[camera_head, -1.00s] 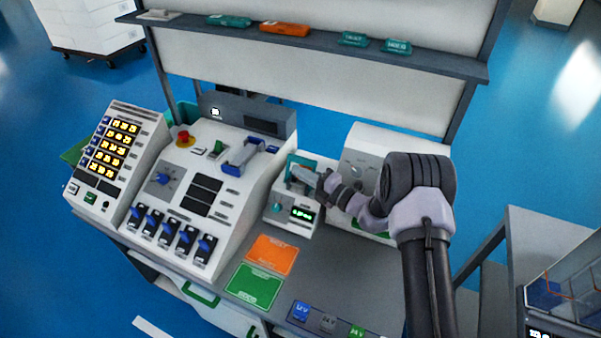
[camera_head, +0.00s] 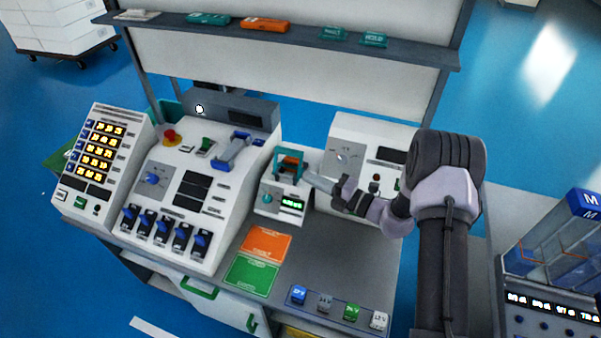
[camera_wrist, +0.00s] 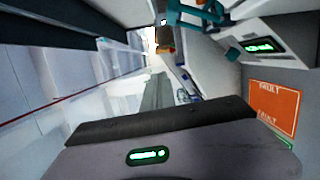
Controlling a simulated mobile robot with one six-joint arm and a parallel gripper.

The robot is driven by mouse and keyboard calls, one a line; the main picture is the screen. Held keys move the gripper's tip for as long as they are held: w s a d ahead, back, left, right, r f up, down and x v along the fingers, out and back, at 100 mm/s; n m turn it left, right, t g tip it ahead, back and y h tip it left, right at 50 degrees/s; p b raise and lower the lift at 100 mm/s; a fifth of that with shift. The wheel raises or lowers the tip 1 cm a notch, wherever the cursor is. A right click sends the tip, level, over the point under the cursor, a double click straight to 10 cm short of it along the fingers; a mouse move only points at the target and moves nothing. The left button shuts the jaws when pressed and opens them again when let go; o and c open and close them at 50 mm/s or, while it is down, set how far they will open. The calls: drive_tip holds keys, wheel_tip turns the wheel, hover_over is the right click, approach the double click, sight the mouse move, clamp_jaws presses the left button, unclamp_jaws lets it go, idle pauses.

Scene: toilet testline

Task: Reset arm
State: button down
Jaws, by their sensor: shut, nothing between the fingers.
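My arm reaches in from the right in the head view. My gripper (camera_head: 308,178) is shut and empty. Its tip is just right of a small white test device (camera_head: 268,199) with a green lit display and a teal frame (camera_head: 289,165) on top. In the wrist view, the grey gripper body (camera_wrist: 165,145) with a green light fills the bottom. The teal frame (camera_wrist: 185,14) and the device's display (camera_wrist: 262,46) show at the upper right. I cannot tell whether the tip touches the device.
An orange card (camera_head: 266,242) and a green card (camera_head: 250,275) lie on the grey bench. Several small coloured blocks (camera_head: 325,303) line its front edge. Control consoles (camera_head: 190,190) stand at the left, a white instrument (camera_head: 352,150) behind the arm. A shelf (camera_head: 290,35) runs above.

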drive_tip(key=shift+d, duration=0.15)
drive_tip(key=s+a+r+n+g+b, duration=0.4)
drive_tip(key=s+a+r+n+g, duration=0.4)
drive_tip(key=n, duration=0.5)
drive_tip(key=s+d+r+n+g+h+b, duration=0.1)
drive_tip(key=s+r+n+h+b, duration=0.1)
drive_tip(key=s+n, duration=0.35)
drive_tip(key=s+d+r+n+g+h+b, duration=0.1)
drive_tip(key=s+d+r+n+h, duration=0.15)
drive_tip(key=s+n, duration=0.35)
drive_tip(key=s+d+f+n+t+h+b, duration=0.1)
drive_tip(key=s+d+n+t+h+b, duration=0.3)
drive_tip(key=s+d+n+h, duration=0.4)
drive_tip(key=s+d+n+t, duration=0.1)
drive_tip(key=s+d+n, duration=0.1)
drive_tip(key=s+n, duration=0.3)
drive_tip(key=shift+d+f+t, duration=0.2)
drive_tip(key=shift+f+t, duration=0.1)
drive_tip(key=shift+f, duration=0.1)
